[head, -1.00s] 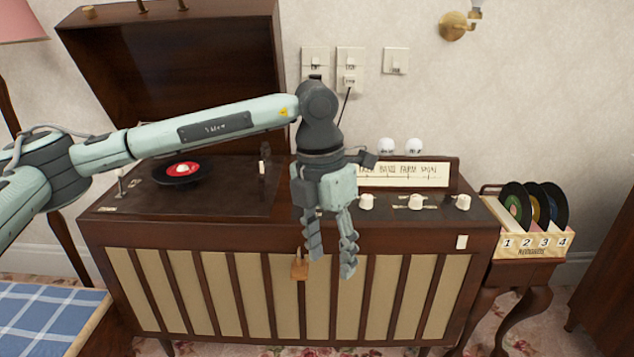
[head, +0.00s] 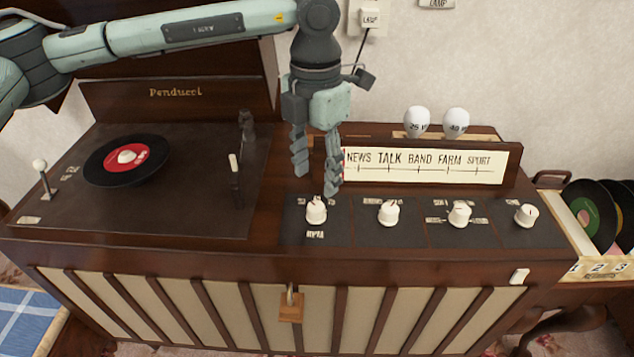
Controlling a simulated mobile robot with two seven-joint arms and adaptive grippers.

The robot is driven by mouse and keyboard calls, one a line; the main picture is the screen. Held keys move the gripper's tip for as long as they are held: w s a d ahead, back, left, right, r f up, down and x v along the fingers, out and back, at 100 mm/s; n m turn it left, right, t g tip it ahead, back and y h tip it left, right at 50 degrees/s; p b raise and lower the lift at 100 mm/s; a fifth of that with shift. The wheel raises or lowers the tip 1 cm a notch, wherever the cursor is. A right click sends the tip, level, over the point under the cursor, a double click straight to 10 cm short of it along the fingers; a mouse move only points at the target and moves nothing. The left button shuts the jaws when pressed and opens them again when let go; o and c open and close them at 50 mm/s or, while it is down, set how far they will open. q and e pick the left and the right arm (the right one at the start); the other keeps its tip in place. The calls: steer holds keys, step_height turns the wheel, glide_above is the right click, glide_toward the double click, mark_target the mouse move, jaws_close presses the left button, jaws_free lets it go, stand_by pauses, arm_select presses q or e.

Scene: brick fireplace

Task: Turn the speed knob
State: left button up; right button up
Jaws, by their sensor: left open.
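Several white knobs stand in a row on the dark control panel (head: 352,232) of the wooden record player cabinet. They are the leftmost knob (head: 316,211), a second knob (head: 389,213), a third knob (head: 460,214) and the far right knob (head: 526,215). The small labels beside them are too blurred to tell which is the speed knob. My left gripper (head: 316,180) is open and empty, fingers pointing down. In the picture its tips are just above the leftmost knob, with a small gap between. My right gripper is out of view.
A black record with a red label (head: 128,158) lies on the turntable at left, near a slim white-tipped lever (head: 235,168). The dial board (head: 425,165) stands behind the knobs, with two white bulbs (head: 417,121) behind it. A wooden tag (head: 290,306) hangs in front.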

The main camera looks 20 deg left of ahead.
mark_target(316, 205)
arm_select(q)
step_height(316, 205, down, 8)
steer(key=shift+s+r, duration=0.15)
steer(key=shift+r, duration=0.1)
steer(key=shift+c, duration=0.6)
jaws_close()
